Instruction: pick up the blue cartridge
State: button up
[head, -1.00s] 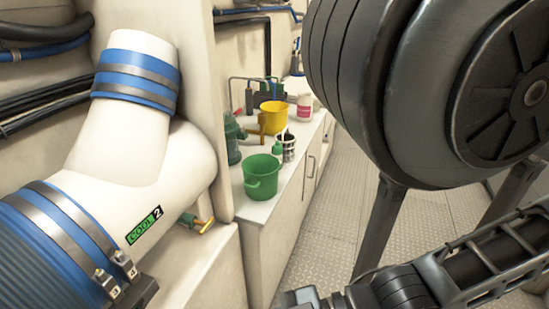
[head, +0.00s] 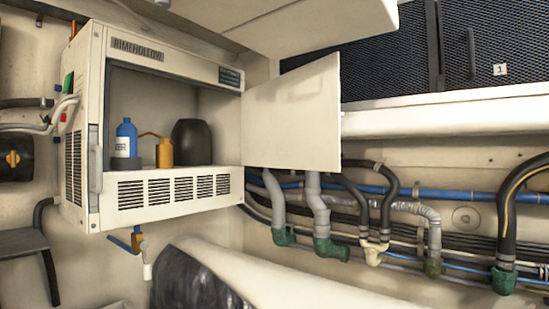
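A blue bottle-shaped container (head: 126,140) with a white label stands upright inside an open white wall cabinet (head: 150,205) in the head view. It is the only blue container I see, and I cannot tell for certain that it is the cartridge. An orange-yellow container (head: 165,153) with a thin spout stands to its right, and a dark rounded container (head: 192,142) stands farther right. The cabinet door (head: 292,118) is swung open to the right. My gripper is not in view.
Grey pipes (head: 316,205) with green fittings and dark hoses run along the wall right of the cabinet. A pipe with a blue valve handle (head: 124,245) hangs below it. A white overhead panel (head: 270,25) juts out above. A large pale rounded form (head: 270,275) lies below.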

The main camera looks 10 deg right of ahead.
aim_at(126, 133)
jog(key=u, duration=0.8)
